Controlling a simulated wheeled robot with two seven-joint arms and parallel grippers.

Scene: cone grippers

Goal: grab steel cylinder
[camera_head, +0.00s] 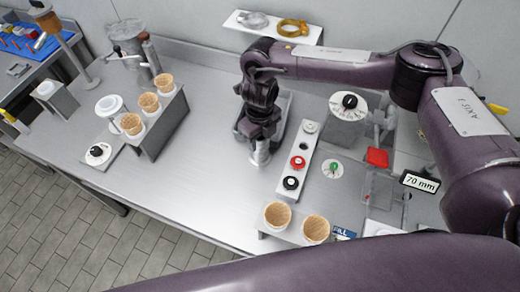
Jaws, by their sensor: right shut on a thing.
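My right arm reaches in from the right, and its dark purple gripper (259,141) points down over the middle of the steel table. It is shut on a shiny steel cylinder (261,157). The lower part of the cylinder shows below the fingers, and the gripper hides its upper part. I cannot tell whether the cylinder's base touches the table. My left gripper is not in view.
A button strip (298,161) stands just right of the gripper, with a dial box (347,106) beyond it. Waffle cones stand in a holder (165,128) at left and in another (270,233) at the front. Table between the left holder and gripper is clear.

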